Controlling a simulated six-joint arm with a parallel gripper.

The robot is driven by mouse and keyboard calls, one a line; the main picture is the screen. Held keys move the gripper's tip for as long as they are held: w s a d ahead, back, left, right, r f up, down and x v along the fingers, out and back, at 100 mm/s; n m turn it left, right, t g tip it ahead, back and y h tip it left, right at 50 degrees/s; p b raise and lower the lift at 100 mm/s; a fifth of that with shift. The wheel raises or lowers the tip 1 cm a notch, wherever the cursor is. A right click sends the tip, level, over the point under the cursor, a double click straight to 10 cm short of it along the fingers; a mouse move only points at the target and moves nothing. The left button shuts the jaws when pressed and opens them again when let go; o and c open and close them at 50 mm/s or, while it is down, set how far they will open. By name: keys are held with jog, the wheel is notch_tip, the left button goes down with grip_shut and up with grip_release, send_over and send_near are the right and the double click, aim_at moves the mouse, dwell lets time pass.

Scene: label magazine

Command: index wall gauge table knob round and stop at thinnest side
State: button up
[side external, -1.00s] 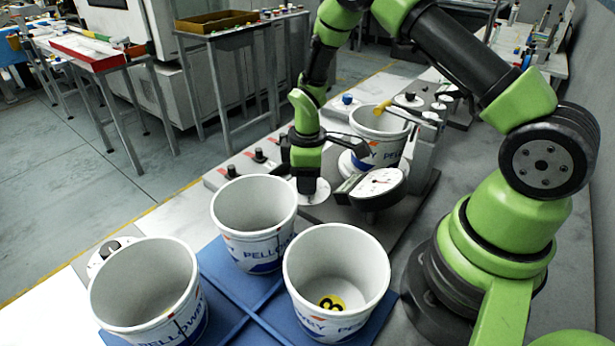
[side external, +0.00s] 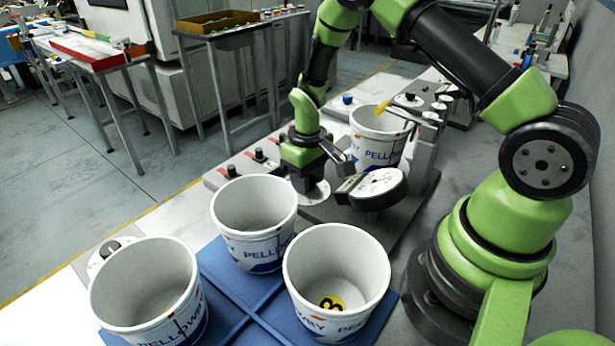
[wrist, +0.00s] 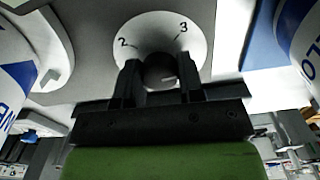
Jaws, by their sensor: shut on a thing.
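My gripper (wrist: 158,78) is shut on a dark round knob (wrist: 160,70) with a pale pointer line. The knob stands on a white dial plate (wrist: 160,24) that shows the numbers 2 and 3. In the side external view my gripper (side external: 305,183) is low over the same white plate (side external: 318,194), and the knob is hidden. A white cup (side external: 379,143) with blue lettering stands upright on the fixture behind the dial gauge. The dial gauge (side external: 376,187) has a white face, whose needle is too small to read. A yellow-tipped arm (side external: 384,108) reaches over the cup's rim.
Several white cups stand near the front, two of them (side external: 254,208) (side external: 337,270) in a blue divided tray (side external: 230,275). Another cup (side external: 146,285) is at the left.

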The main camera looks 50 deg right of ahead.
jog(key=m, duration=0.3)
jog(key=shift+m, duration=2.2)
jog(key=o, duration=0.9)
notch_tip(320, 180, up, 10)
